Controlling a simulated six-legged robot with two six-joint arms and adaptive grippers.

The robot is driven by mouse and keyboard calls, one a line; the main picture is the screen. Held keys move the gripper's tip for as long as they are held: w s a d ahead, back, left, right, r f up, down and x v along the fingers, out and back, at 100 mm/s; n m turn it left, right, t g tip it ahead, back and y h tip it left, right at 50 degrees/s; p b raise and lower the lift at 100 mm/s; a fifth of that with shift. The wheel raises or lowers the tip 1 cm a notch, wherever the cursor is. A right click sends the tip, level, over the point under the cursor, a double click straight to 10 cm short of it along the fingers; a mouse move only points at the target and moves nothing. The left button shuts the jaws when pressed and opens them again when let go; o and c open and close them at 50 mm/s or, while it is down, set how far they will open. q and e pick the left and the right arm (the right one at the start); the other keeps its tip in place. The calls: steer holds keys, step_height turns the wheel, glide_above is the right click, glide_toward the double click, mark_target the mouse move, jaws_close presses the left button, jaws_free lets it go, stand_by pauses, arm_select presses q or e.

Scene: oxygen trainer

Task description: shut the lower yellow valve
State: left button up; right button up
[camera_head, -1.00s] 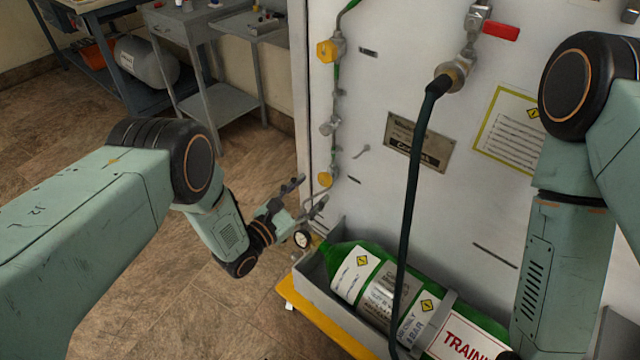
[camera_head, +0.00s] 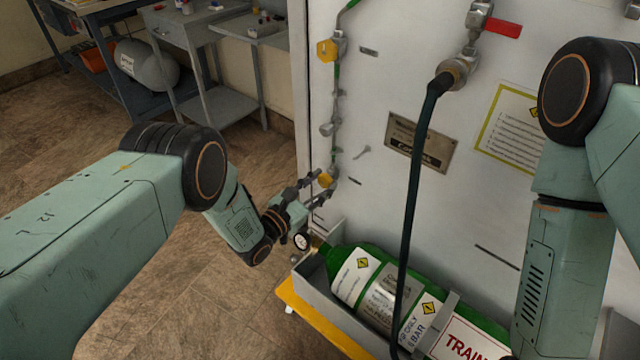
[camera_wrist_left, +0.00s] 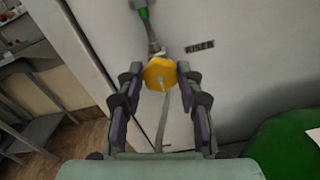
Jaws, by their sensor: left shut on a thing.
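The lower yellow valve (camera_head: 326,179) is a small yellow knob low on the thin green riser line at the panel's left edge. In the left wrist view the yellow knob (camera_wrist_left: 159,74) sits between the two fingertips, below a green pipe section. My left gripper (camera_head: 318,190) reaches the valve from the left, with a finger on either side, and is shut on it. The fingers hide part of the knob in the head view. My right arm (camera_head: 570,220) shows at the right; its gripper is out of view.
An upper yellow valve (camera_head: 327,50) is on the same line. A green cylinder (camera_head: 375,285) lies in a grey tray (camera_head: 310,272) below, with a gauge (camera_head: 302,241) at its neck. A dark hose (camera_head: 412,200) hangs from a fitting near a red lever (camera_head: 502,27).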

arm_select(q)
steer(key=c, duration=0.5)
steer(key=shift+m, duration=0.3)
steer(key=shift+f+m+b, duration=0.1)
steer(key=shift+m+b, duration=0.45)
steer(key=shift+m, duration=0.65)
steer(key=shift+m+b, duration=0.4)
steer(key=shift+m, duration=1.5)
steer(key=o, duration=1.2)
steer(key=shift+c, duration=0.2)
